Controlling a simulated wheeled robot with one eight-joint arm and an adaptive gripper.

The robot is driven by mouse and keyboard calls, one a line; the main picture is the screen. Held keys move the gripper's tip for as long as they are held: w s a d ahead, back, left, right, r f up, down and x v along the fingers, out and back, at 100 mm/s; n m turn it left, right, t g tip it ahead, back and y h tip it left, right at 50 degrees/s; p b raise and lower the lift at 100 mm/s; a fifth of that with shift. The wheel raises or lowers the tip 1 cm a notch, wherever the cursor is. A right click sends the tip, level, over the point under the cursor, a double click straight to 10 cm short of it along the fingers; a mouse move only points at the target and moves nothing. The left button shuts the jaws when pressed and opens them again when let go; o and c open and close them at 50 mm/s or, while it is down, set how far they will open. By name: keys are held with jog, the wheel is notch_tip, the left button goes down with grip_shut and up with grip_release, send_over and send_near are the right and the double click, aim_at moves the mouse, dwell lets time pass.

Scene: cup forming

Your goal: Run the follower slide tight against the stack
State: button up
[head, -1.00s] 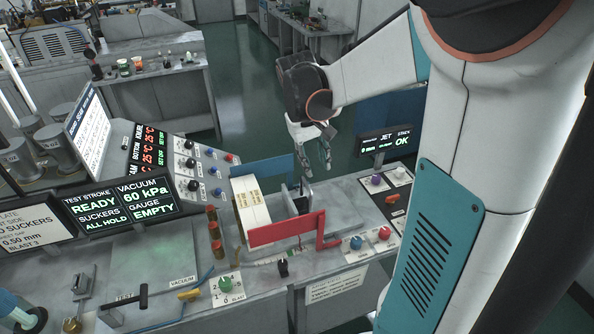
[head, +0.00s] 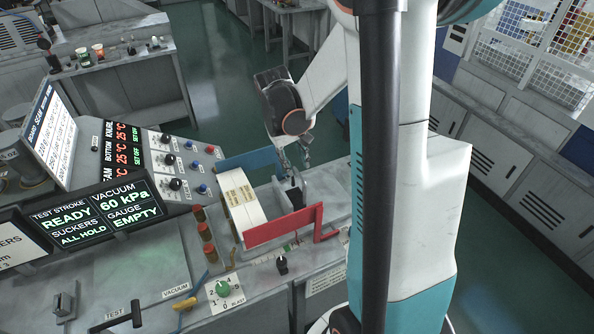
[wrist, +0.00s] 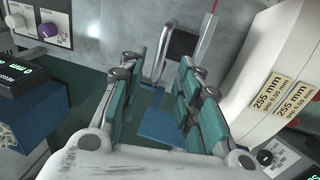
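The stack (head: 243,203), pale with yellow labels, stands between a red plate and a blue plate in the head view. In the wrist view the stack (wrist: 275,75) is at the right, labelled 255 mm. The follower slide (head: 293,191), a grey upright with a dark part, stands right of the stack with an apparent gap. A metal U-shaped handle (wrist: 157,65), seemingly the slide's, shows ahead between my fingers. My gripper (head: 298,160) is just above and behind the slide. In the wrist view my gripper (wrist: 155,95) is open and empty; contact with the handle cannot be told.
The red plate (head: 284,226) is in front of the slide and the blue plate (head: 250,160) behind the stack. Red-capped posts (head: 206,235) stand left of the stack. A green knob (head: 223,288) and a black knob (head: 282,264) are on the front panel.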

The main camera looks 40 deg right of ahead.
aim_at(299, 174)
jog(key=shift+s+d+f, duration=0.1)
jog(key=shift+d+f, duration=0.1)
jog(key=shift+f, duration=0.9)
jog(key=shift+s+d+f, duration=0.1)
jog(key=shift+d+f, duration=0.1)
jog(key=shift+f, duration=0.85)
jog(key=shift+w, duration=0.1)
grip_shut()
